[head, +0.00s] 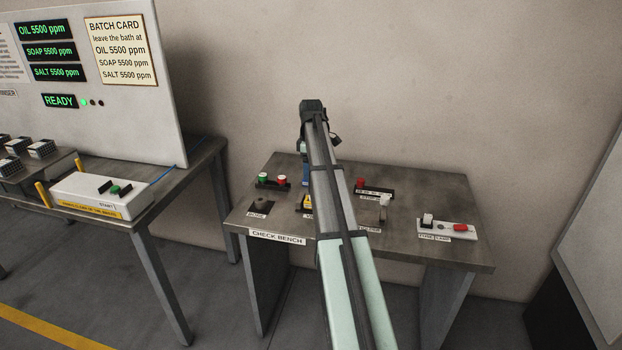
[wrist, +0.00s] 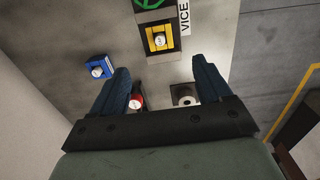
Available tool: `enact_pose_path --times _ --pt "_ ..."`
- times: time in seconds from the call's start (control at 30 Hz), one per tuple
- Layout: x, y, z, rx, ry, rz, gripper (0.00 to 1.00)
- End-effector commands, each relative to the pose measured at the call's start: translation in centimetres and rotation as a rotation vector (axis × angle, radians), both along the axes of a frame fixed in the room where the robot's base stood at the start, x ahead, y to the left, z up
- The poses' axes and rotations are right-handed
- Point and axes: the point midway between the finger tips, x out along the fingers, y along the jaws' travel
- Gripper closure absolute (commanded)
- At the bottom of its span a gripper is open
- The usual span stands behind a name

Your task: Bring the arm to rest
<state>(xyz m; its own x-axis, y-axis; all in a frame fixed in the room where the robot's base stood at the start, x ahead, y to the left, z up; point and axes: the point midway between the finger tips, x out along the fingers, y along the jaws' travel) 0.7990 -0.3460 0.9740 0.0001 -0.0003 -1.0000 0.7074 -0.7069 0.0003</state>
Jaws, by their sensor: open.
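My arm reaches out over the check bench (head: 330,248) in the head view. My gripper (head: 306,174) is mostly hidden behind my own arm there, with a bit of blue finger showing above the bench. In the wrist view my gripper (wrist: 164,84) is open, its two blue fingers well apart, with nothing held between them. How high the fingers are above the bench I cannot tell.
A yellow fixture (wrist: 160,39) labelled VICE and a blue block (wrist: 100,67) are close by. Green-topped (head: 263,178) and red-topped parts stand in a rack; a white plate (head: 447,229) is at right. A left table holds a start box (head: 100,195) and display panel (head: 130,120).

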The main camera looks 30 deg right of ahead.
Motion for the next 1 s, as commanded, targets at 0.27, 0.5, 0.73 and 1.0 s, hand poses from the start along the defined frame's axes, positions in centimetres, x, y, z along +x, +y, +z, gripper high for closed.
enact_pose_path --times 0.27,0.5,0.73,1.0 --pt "0.0 0.0 1.2 0.000 0.000 0.000 0.22" --pt "0.0 0.0 1.2 0.000 0.000 0.000 0.22" --pt "0.0 0.1 1.2 0.001 -0.001 0.000 0.22" --pt "2.8 7.3 -1.4 0.064 -0.033 -0.015 0.22"
